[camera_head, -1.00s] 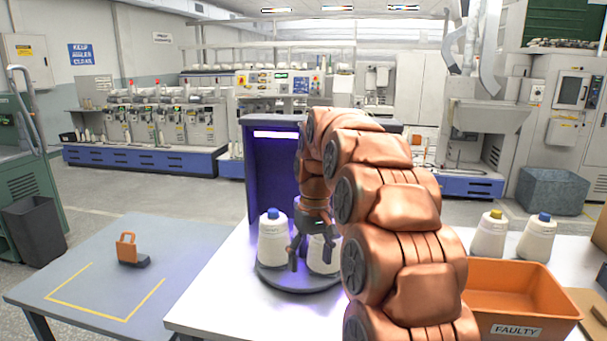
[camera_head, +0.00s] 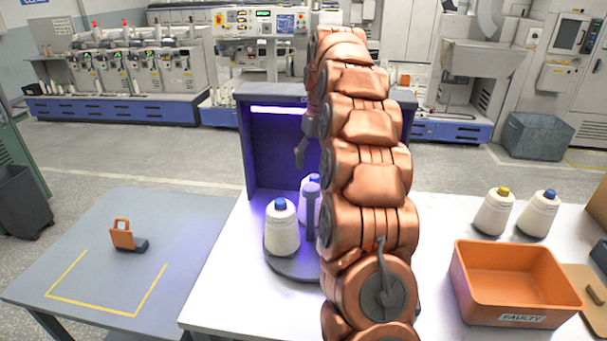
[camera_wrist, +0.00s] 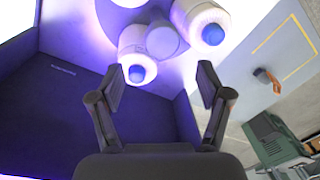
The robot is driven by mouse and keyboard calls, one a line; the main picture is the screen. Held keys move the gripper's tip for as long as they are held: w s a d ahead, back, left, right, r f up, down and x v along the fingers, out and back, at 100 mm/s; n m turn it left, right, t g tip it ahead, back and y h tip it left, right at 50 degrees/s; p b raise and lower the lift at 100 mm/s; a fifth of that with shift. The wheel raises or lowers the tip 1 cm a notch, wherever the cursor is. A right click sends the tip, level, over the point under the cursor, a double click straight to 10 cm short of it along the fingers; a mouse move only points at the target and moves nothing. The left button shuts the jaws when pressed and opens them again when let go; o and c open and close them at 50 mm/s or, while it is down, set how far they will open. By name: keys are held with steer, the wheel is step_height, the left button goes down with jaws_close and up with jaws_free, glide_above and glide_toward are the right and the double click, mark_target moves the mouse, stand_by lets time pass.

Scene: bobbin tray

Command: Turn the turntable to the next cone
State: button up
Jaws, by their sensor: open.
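The round grey turntable (camera_head: 287,269) stands on the white table in front of the dark lit booth, partly hidden behind my arm. A white cone with a blue top (camera_head: 282,232) stands on its left side, and a second blue-topped cone (camera_head: 303,209) shows behind a grey upright post (camera_head: 312,212). My gripper (camera_head: 300,155) is raised in front of the booth, above the cones. Its fingers (camera_wrist: 159,85) are apart and empty.
The booth (camera_head: 262,150) stands behind the turntable. An orange bin marked FAULTY (camera_head: 515,283) is at right, with a yellow-topped cone (camera_head: 494,212) and a blue-topped cone (camera_head: 539,215) behind it. An orange-and-grey object (camera_head: 127,237) lies on the grey side table (camera_head: 75,270).

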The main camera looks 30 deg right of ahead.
mark_target(312, 187)
steer(key=shift+a+f+p, duration=0.15)
steer(key=shift+f+p, duration=0.15)
steer(key=shift+f, duration=0.4)
steer(key=shift+a+f+p, duration=0.15)
steer(key=shift+f+p, duration=0.15)
steer(key=shift+f, duration=0.35)
steer(key=shift+a+f+p, duration=0.15)
steer(key=shift+f+p, duration=0.6)
steer(key=shift+f, duration=1.65)
jaws_close()
